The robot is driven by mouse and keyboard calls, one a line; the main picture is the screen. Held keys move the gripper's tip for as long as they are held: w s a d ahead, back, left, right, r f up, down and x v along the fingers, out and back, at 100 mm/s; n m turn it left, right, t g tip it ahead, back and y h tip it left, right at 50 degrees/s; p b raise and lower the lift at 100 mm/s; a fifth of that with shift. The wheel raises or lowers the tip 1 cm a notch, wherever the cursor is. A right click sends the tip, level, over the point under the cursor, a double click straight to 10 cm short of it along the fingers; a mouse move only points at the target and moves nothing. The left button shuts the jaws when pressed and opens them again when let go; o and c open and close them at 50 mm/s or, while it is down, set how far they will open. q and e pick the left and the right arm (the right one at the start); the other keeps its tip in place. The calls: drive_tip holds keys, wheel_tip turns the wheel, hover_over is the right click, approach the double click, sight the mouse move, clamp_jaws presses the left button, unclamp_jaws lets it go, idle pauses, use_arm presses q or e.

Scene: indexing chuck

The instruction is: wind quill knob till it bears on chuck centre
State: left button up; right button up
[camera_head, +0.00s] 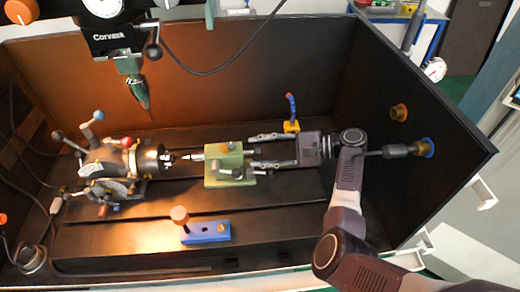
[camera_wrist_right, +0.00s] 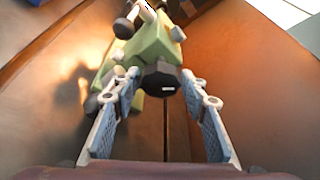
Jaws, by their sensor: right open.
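The green tailstock (camera_head: 230,165) stands mid-bench. Its pale quill (camera_head: 196,157) points left at the chuck (camera_head: 148,161), whose centre shows as a small bright tip. Quill and centre are very close; I cannot tell whether they touch. The dark quill knob (camera_wrist_right: 161,79) is at the tailstock's near end in the right wrist view, between the fingertips of my right gripper (camera_wrist_right: 160,88). The fingers are open, with a gap on both sides of the knob. In the head view the right gripper (camera_head: 266,151) reaches in from the right. My left gripper is out of view.
A spindle with a pointed tool (camera_head: 141,92) hangs above the chuck. A blue block with an orange knob (camera_head: 206,232) sits in front. A blue hose on a yellow base (camera_head: 291,126) stands behind my right gripper. Dark enclosure walls surround the bench.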

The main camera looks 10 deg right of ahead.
drive_tip(key=shift+c, duration=0.4)
drive_tip(key=c, duration=0.8)
drive_tip(key=shift+r+p, duration=0.15)
drive_tip(key=shift+p, duration=0.45)
drive_tip(key=m+g+p, duration=0.1)
drive_tip(key=m+p, duration=0.1)
drive_tip(key=p, duration=0.1)
drive_tip(key=shift+r+h, duration=0.1)
drive_tip(key=shift+h, duration=0.2)
drive_tip(key=shift+m+g+p, duration=0.5)
drive_tip(key=shift+m+p, duration=0.3)
drive_tip(key=shift+p, duration=0.05)
drive_tip(key=shift+f+m+g, duration=0.25)
drive_tip(key=shift+m+g, duration=0.15)
drive_tip(key=shift+m, duration=0.1)
drive_tip(key=o, duration=0.9)
